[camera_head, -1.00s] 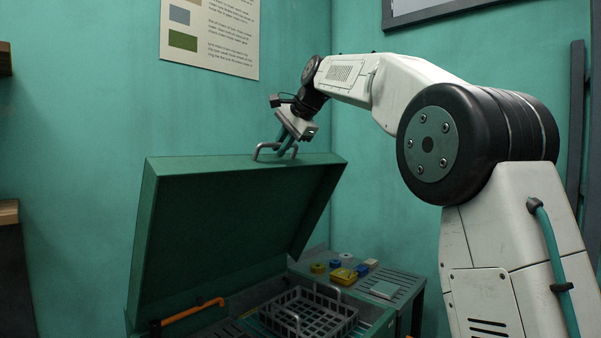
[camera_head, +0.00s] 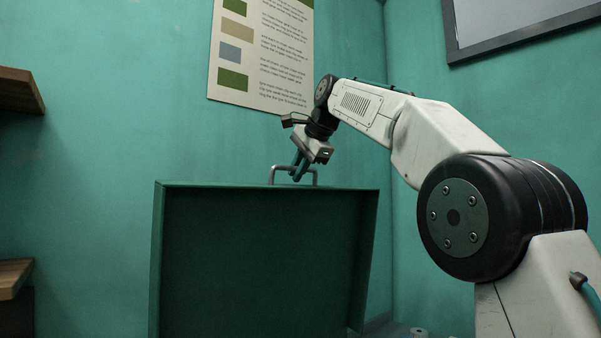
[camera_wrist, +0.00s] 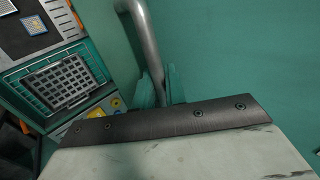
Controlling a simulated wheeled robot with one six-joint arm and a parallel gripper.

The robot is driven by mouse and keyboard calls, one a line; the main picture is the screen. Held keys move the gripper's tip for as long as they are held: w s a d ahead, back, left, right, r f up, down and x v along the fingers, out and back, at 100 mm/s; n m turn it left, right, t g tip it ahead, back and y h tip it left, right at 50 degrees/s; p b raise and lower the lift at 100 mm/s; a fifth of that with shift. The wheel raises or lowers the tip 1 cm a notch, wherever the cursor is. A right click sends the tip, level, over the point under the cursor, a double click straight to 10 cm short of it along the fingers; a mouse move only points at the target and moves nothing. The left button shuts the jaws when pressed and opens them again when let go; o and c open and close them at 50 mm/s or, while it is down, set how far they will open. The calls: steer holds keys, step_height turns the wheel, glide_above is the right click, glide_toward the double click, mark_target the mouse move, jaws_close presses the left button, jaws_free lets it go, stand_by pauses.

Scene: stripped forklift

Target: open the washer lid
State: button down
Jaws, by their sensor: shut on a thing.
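The green washer lid (camera_head: 262,262) stands raised, close to upright, in the head view, with its inner side facing me. A grey bar handle (camera_head: 284,169) sits on its top edge. My gripper (camera_head: 298,172) is at this handle and is shut on it. In the wrist view the handle (camera_wrist: 143,40) runs down between my teal fingers (camera_wrist: 158,88); the fingertips are partly hidden behind the dark wrist edge. The open washer with a grey basket (camera_wrist: 62,82) shows at the left of the wrist view.
A poster (camera_head: 262,55) hangs on the teal wall behind the lid. A framed panel (camera_head: 520,25) is at the upper right. Wooden shelves (camera_head: 20,90) stick out at the left edge.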

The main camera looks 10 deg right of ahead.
steer(key=shift+a, duration=0.1)
steer(key=c, duration=1.5)
jaws_free()
steer(key=shift+c, duration=0.2)
steer(key=shift+s, duration=0.1)
steer(key=v, duration=0.7)
steer(key=shift+s+r, duration=0.2)
steer(key=shift+r, duration=0.15)
steer(key=shift+s+d, duration=0.1)
steer(key=shift+d, duration=0.15)
